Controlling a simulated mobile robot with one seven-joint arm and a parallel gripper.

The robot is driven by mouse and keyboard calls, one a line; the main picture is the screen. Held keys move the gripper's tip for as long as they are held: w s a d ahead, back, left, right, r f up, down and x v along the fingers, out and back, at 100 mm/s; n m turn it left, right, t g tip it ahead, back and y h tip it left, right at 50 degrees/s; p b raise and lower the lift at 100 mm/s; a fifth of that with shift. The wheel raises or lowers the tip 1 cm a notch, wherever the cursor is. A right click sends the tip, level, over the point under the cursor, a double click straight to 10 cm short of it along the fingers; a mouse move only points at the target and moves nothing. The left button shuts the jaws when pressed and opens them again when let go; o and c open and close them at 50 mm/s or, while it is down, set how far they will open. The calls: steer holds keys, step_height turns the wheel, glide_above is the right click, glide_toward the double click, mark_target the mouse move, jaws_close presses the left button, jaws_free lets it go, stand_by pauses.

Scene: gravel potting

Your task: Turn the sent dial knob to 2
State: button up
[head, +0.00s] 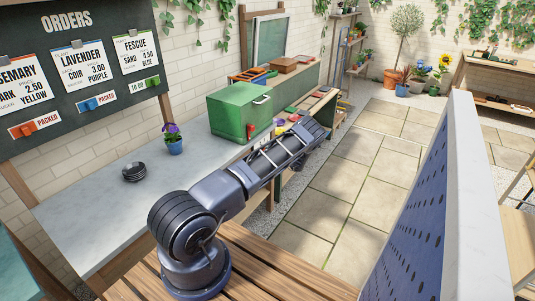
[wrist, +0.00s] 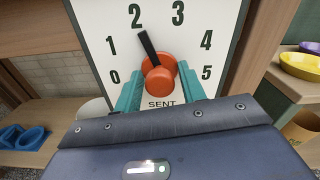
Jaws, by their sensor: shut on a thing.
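The sent dial (wrist: 116,75) is a white plate with black numbers 0 to 5 and the word SENT below, in the wrist view. Its orange-red knob (wrist: 160,72) sits in the middle, and its black pointer (wrist: 147,47) points up and slightly left, at the 2. My gripper (wrist: 159,82) has its teal fingers on both sides of the knob and is shut on it.
In the wrist view, blue items (wrist: 22,137) lie on a shelf at left and a yellow bowl (wrist: 300,65) stands at right. In the head view, a green box (head: 240,110), a potted purple flower (head: 173,140) and black saucers (head: 134,172) stand on the bench.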

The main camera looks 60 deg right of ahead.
steer(key=o, duration=0.7)
steer(key=shift+w, duration=0.1)
steer(key=s, duration=1.1)
steer(key=shift+w, duration=0.1)
